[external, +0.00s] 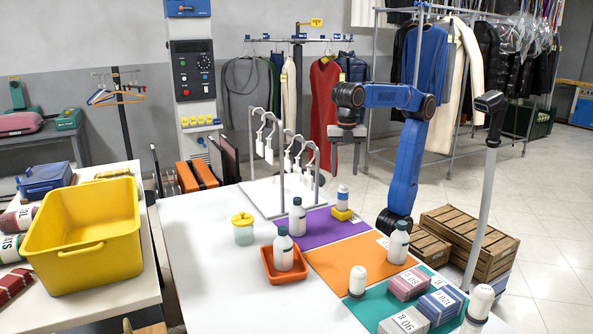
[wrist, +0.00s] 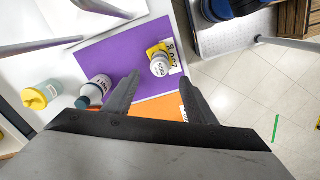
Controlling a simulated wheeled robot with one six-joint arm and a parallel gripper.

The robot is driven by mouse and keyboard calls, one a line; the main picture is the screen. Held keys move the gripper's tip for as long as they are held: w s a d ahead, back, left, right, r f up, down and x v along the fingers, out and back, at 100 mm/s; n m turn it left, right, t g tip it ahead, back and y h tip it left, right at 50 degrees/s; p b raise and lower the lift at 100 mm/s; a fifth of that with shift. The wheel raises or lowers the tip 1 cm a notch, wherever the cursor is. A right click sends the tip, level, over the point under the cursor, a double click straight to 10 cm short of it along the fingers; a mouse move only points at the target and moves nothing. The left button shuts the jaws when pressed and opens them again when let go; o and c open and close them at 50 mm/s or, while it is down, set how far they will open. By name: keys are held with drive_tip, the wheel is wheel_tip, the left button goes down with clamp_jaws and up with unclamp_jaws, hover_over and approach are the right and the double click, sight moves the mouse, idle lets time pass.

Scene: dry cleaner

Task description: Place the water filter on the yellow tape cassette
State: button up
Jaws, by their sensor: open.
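The water filter, a small white labelled cylinder (external: 343,196) with a blue-grey band, appears to stand upright on the yellow tape cassette (external: 342,214), on the purple mat. In the wrist view the filter (wrist: 159,67) is seen from above, over the yellow cassette (wrist: 153,49), which it partly hides. My gripper (external: 346,160) is above them, apart from the filter. In the wrist view its two fingers (wrist: 159,79) are spread with nothing between them, and the filter shows beyond the gap between the tips.
A white bottle (external: 297,217) stands left of the filter on the purple mat (external: 318,229). Another (external: 283,250) is in an orange tray (external: 268,267). A hanger rack (external: 252,187) stands behind. A bottle (external: 398,243) and boxes (external: 408,284) are to the right.

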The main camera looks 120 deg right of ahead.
drive_tip(key=shift+r, duration=0.3)
drive_tip(key=s+d+f+m+t, duration=0.1)
drive_tip(key=s+d+f+m, duration=0.2)
drive_tip(key=f, duration=0.5)
drive_tip(key=s+d+f+m+t, duration=0.2)
drive_tip(key=s+f+m, duration=0.3)
drive_tip(key=s+f, duration=0.3)
drive_tip(key=s+d+f+m+t, duration=0.1)
drive_tip(key=s+d+f+m, duration=0.3)
drive_tip(key=f, duration=0.5)
drive_tip(key=shift+s+f+m+t, duration=0.2)
drive_tip(key=shift+s+m+t, duration=0.15)
drive_tip(key=shift+s, duration=0.65)
